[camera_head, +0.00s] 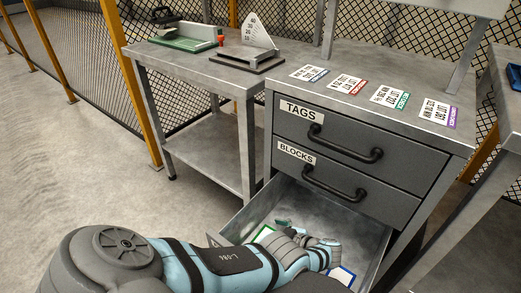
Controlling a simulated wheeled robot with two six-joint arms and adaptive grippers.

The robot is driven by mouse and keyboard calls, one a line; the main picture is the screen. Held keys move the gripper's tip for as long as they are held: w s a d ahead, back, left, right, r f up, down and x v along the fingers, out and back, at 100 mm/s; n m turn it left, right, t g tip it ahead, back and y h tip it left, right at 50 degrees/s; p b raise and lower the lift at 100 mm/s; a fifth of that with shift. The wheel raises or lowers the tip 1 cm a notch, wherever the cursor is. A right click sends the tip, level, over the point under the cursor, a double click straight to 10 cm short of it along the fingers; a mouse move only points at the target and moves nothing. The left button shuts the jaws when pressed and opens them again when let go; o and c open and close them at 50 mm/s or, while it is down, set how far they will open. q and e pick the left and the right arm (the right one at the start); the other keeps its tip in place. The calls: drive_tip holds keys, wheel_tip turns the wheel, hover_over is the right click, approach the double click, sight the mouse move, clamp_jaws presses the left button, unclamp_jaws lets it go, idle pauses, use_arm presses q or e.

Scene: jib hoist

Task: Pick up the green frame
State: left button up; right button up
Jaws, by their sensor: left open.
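A flat white piece with a green edge, likely the green frame (263,234), lies in the open lower drawer (371,238), at its left side. My left arm partly covers it. My left gripper (290,230) is open, low over the drawer and just right of the green-edged piece. Its fingers are mostly hidden by my wrist, so I cannot tell whether they touch anything. A blue-edged white piece (343,275) lies nearer the front of the drawer, partly hidden. My right gripper is not in view.
The cabinet has closed drawers marked TAGS (301,110) and BLOCKS (297,153) above the open one. Several tags with coloured strips lie on its top. A side table (200,68) holds a green-based tool (188,38) and a dial gauge (258,35). Floor at left is clear.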

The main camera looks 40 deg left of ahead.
use_arm(q)
clamp_jaws()
idle(0.5)
